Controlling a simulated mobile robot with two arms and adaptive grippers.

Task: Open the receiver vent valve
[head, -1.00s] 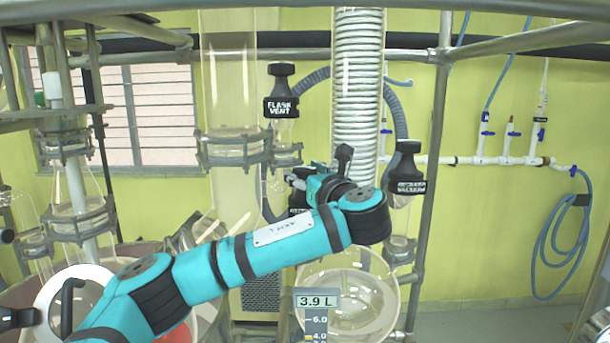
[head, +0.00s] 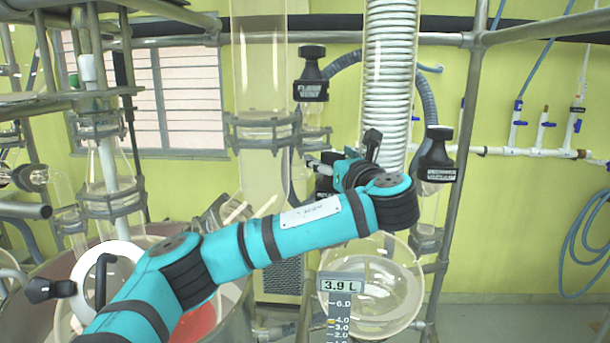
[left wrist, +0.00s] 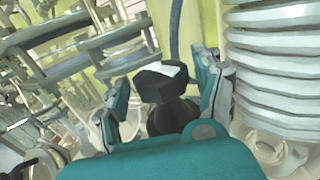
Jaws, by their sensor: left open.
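My left gripper (head: 320,168) is at the end of the teal arm, in front of the glass columns, and partly hidden by its own wrist. In the left wrist view its two teal fingers (left wrist: 165,95) are open, one on each side of a black valve knob (left wrist: 160,84) with a white patch on top. A gap shows between the knob and each finger. In the head view this knob (head: 323,188) is mostly hidden behind the gripper, and its label cannot be read. My right gripper is not in view.
The black "FLASK VENT" valve (head: 311,88) is above the gripper. The black receiver vacuum valve (head: 437,158) is to the right. A coiled glass condenser (head: 389,70) stands close behind my wrist. A round glass vessel (head: 370,280) hangs below, by the 3.9 L readout (head: 340,286).

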